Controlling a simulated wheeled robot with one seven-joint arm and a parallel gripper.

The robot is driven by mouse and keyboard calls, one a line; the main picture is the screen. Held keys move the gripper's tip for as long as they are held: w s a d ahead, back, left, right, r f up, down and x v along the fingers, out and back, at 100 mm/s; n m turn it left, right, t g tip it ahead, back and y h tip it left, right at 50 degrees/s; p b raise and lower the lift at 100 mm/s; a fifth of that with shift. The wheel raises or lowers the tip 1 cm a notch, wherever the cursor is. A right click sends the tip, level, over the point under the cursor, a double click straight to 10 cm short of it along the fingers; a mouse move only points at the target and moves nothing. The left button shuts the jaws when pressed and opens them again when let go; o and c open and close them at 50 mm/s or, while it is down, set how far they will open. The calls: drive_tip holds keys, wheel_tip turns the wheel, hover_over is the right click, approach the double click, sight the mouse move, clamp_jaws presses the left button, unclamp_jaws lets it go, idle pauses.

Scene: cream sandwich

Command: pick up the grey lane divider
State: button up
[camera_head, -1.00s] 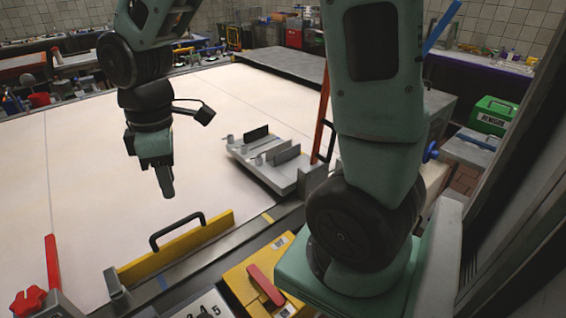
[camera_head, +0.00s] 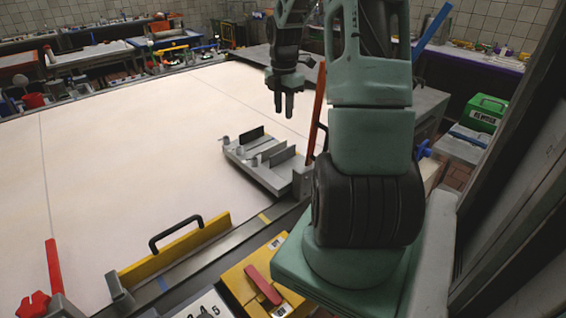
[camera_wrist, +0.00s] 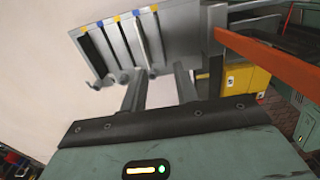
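A grey rack (camera_head: 240,158) stands on the pale table and holds upright plates. A black plate (camera_head: 249,138) is at its far side. A grey plate (camera_head: 280,156), likely the grey lane divider, stands at its near side. My gripper (camera_head: 283,107) is up over the table, above and beyond the rack in the head view. Its two fingers are apart with nothing between them. In the wrist view the rack lies beyond the fingertips (camera_wrist: 159,70), with slim plates and yellow and blue tabs along one edge. Which of these plates is the grey divider is unclear there.
An orange-red upright bar (camera_head: 317,112) stands close by the rack's right side. A yellow plate with a black handle (camera_head: 176,232) and a red lever (camera_head: 53,265) are at the table's front edge. The table left of the rack is clear.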

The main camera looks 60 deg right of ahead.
drive_tip(key=p, duration=0.2)
hover_over(283, 151)
drive_tip(key=f, duration=0.9)
drive_tip(key=shift+w+d+f, duration=0.1)
drive_tip(key=shift+d+f, duration=0.2)
drive_tip(key=shift+f, duration=0.1)
drive_tip(key=shift+a+f+p, duration=0.2)
drive_tip(key=shift+f+p, duration=1.2)
drive_tip(key=shift+f, duration=1.3)
clamp_jaws()
